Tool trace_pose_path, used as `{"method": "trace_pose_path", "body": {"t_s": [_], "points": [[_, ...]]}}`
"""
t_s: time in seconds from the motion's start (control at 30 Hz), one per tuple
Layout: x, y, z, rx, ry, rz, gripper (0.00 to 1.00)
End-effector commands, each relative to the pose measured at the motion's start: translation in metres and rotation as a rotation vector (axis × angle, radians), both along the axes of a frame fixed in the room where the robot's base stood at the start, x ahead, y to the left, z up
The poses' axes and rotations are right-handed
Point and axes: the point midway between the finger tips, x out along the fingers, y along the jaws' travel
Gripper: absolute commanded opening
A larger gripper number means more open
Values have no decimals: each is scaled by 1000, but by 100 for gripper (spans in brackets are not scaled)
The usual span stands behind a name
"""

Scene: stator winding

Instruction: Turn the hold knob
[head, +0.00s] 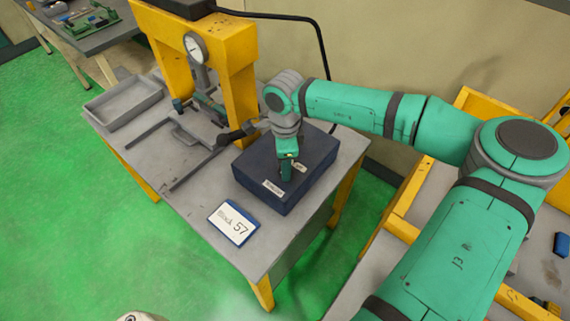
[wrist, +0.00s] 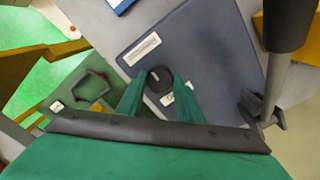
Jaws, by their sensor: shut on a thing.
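The hold knob (wrist: 158,78) is a round dark knob on top of a dark blue box (wrist: 220,60). My gripper (wrist: 158,82) has its two teal fingers shut on the knob, one on each side, in the wrist view. In the head view my gripper (head: 286,174) points down onto the box top (head: 313,150), and it hides the knob there. A white label lies on the box near its front edge (head: 273,188), and a smaller label (head: 300,167) sits right beside the knob. The knob's turn angle cannot be told.
The box stands on a grey bench with a yellow press (head: 236,85) and gauge (head: 195,48) behind it. A grey tray (head: 122,105) lies at the left. A blue-edged sign reading 57 (head: 231,223) lies in front. A dark lever (head: 238,133) reaches close to the box's back left.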

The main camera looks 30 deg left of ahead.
Motion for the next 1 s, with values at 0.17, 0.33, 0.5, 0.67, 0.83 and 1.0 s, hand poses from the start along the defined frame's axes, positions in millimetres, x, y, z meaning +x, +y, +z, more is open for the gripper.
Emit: {"method": "trace_pose_path", "body": {"t_s": [0.17,0.33,0.5,0.67,0.83,1.0], "points": [[0,0,1,0,-1,15,11],[0,0,1,0,-1,16,11],[0,0,1,0,-1,16,38],[0,0,0,0,-1,15,52],[0,0,0,0,0,15,52],[1,0,10,0,-1,14,52]]}}
